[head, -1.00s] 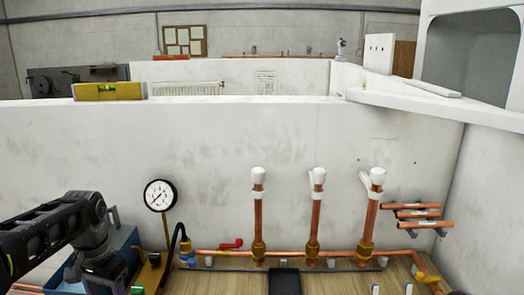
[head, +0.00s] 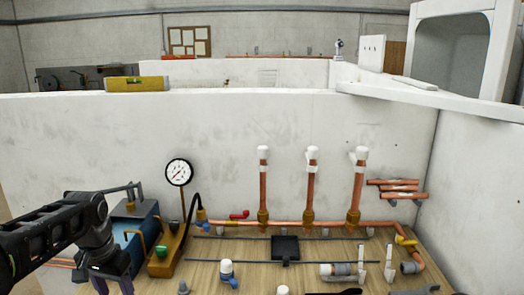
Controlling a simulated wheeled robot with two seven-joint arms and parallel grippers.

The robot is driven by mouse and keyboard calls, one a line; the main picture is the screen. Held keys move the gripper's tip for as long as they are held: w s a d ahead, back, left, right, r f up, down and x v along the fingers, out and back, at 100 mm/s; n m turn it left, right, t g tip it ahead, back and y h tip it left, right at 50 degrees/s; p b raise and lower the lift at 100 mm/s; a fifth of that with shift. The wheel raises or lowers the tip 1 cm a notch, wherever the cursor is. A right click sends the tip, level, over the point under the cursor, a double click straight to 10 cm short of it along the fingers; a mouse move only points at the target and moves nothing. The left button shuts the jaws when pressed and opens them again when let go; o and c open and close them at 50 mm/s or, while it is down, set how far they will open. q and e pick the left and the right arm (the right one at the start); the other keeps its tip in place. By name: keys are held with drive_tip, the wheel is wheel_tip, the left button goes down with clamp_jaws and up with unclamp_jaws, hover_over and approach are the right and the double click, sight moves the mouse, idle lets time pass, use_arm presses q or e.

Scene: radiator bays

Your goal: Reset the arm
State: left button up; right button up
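My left arm comes in from the left, and its black gripper (head: 113,284) points down at the lower left, in front of the blue toolbox-like pump (head: 140,228). Its two fingers look apart with nothing seen between them, though the tips are near the bottom edge of the picture.
A wooden bench (head: 200,275) holds a gauge (head: 179,172), a copper manifold with three upright capped pipes (head: 311,190), a black block (head: 285,247) and grey-white fittings (head: 343,271). A white wall stands behind, with a yellow level (head: 137,84) on top.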

use_arm(q)
drive_tip(key=w+d+f+t+h, duration=0.2)
drive_tip(key=w+d+f+t, duration=0.1)
drive_tip(key=w+d+f, duration=0.5)
drive_tip(key=s+d+f+n+h, duration=0.1)
drive_tip(key=s+d+f, duration=0.2)
drive_tip(key=d+f, duration=0.35)
drive_tip(key=s+d+f+n, duration=0.1)
drive_tip(key=s+d+f, duration=0.25)
drive_tip(key=f, duration=0.55)
drive_tip(key=s+d+f+g, duration=0.1)
drive_tip(key=s+d+f, duration=0.2)
drive_tip(key=s+f, duration=0.2)
drive_tip(key=s+d+f+g+h, duration=0.1)
drive_tip(key=s+d+f, duration=0.3)
drive_tip(key=s, duration=0.7)
drive_tip(key=s+d+f+n+g, duration=0.1)
drive_tip(key=s+d+f, duration=0.3)
drive_tip(key=s, duration=0.4)
drive_tip(key=shift+s+d+f+g+h, duration=0.2)
drive_tip(key=shift+s+f+g+h, duration=0.15)
drive_tip(key=shift+f, duration=0.45)
drive_tip(key=shift+c, duration=0.2)
